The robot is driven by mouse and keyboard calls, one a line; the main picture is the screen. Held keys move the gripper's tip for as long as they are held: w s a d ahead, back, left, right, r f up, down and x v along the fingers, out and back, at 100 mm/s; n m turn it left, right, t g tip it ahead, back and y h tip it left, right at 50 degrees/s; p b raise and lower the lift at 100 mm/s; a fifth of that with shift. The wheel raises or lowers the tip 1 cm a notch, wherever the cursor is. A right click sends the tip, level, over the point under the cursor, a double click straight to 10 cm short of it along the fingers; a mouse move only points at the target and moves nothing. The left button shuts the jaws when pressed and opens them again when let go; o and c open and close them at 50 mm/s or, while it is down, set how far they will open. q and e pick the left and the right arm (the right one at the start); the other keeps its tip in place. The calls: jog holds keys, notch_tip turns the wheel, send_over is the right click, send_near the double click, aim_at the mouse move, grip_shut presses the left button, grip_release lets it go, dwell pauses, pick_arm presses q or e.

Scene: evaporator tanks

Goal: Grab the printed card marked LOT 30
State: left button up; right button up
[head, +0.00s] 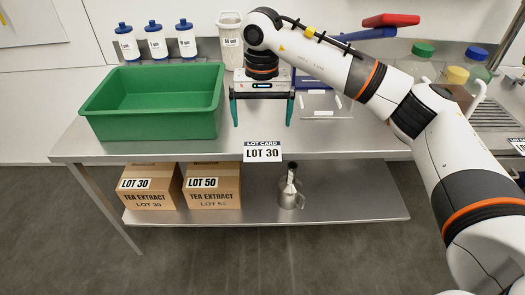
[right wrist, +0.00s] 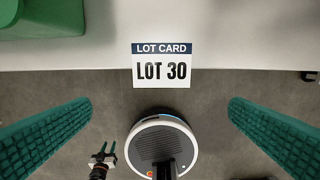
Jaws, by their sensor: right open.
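The printed card marked LOT 30 (head: 262,151) is white with a dark blue LOT CARD band. It lies at the table's front edge, and its lower part sticks out past that edge. In the right wrist view the card (right wrist: 161,70) shows between the green fingers, farther away than their tips. My right gripper (head: 262,122) is open and empty, with one finger on each side of the card's line. My left gripper (right wrist: 103,158) shows small in the right wrist view, low and away from the table, with its fingers apart and nothing between them.
A green bin (head: 152,126) stands on the steel table (head: 350,145) left of the gripper. Boxes marked LOT 30 (head: 150,187) and LOT 50 (head: 212,187) and a metal jug (head: 290,195) stand on the lower shelf. White bottles (head: 155,42) stand behind. The front edge beside the card is clear.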

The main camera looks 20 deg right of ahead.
send_over(263, 157)
jog(key=f, duration=0.6)
jog(key=shift+s+a+f+b, duration=0.1)
jog(key=shift+s+b, duration=0.15)
jog(key=shift+b, duration=0.05)
jog(key=f, duration=0.4)
jog(key=shift+w+f, duration=0.25)
jog(key=shift+w, duration=0.05)
jog(key=shift+f+b, duration=0.3)
jog(key=shift+f, duration=0.1)
pick_arm(q)
jog(key=r, duration=0.4)
jog(key=shift+w+r, duration=0.15)
jog(key=shift+w, duration=0.1)
pick_arm(e)
jog(key=shift+f, duration=0.1)
pick_arm(q)
jog(key=shift+r, duration=0.15)
jog(key=shift+r, duration=0.3)
pick_arm(e)
jog(key=shift+f, duration=0.1)
